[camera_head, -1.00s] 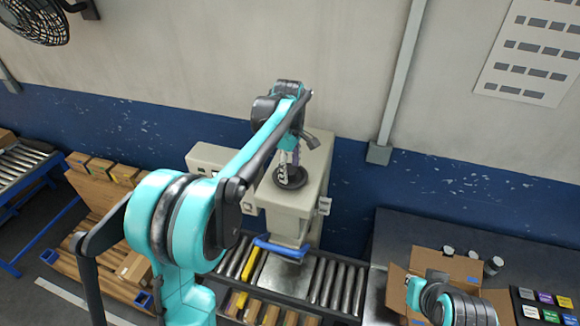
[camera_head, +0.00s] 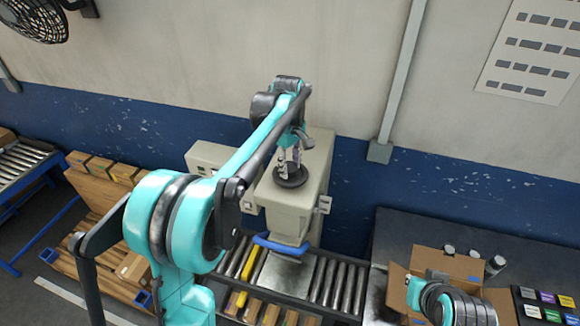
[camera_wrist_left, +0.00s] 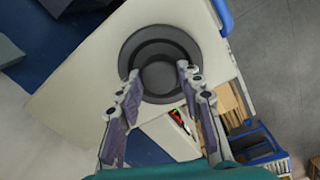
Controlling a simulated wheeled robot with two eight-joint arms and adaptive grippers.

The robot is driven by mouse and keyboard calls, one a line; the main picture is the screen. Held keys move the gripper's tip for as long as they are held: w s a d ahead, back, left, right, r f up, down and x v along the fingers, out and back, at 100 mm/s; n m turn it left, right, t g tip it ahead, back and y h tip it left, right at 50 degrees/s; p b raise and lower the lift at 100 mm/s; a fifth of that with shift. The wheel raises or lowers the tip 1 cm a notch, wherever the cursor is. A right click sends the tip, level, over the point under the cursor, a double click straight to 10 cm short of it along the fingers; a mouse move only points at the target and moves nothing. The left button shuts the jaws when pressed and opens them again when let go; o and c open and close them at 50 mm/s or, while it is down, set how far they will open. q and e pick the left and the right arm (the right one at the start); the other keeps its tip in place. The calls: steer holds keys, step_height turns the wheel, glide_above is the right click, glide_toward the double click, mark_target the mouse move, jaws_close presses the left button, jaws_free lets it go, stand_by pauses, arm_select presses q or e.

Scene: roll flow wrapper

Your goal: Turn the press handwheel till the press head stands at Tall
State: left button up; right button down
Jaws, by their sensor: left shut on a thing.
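The press (camera_head: 305,205) is a beige machine standing over the roller conveyor. Its handwheel (camera_head: 291,175) is a dark round disc on top, and it also shows in the left wrist view (camera_wrist_left: 160,45). My left gripper (camera_head: 289,165) reaches down from above and is shut on the handwheel's raised middle, with one finger on each side (camera_wrist_left: 159,75). The press head, with a blue bar (camera_head: 280,243), hangs above a pale plate (camera_head: 285,272). A small plate (camera_head: 324,204) is on the press's right side; I cannot read any height mark.
The roller conveyor (camera_head: 340,290) runs below the press, with several small boxes (camera_head: 270,312) at the front. An open cardboard box (camera_head: 440,262) stands on the dark table at right. A wooden pallet stack (camera_head: 105,200) is at left. The wall is close behind the press.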

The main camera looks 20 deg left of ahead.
arm_select(q)
steer(key=m+b, duration=0.1)
steer(key=m, duration=0.2)
steer(key=shift+m, duration=0.3)
steer(key=m+b, duration=0.1)
steer(key=m, duration=0.3)
steer(key=shift+m, duration=0.3)
steer(key=m, duration=0.4)
steer(key=shift+m, duration=0.3)
steer(key=m+b, duration=0.1)
steer(key=m, duration=0.2)
steer(key=shift+m+g, duration=0.3)
steer(key=m, duration=0.8)
steer(key=shift+w, duration=0.1)
steer(key=m, duration=0.4)
steer(key=shift+m+b, duration=0.3)
steer(key=shift+m, duration=2)
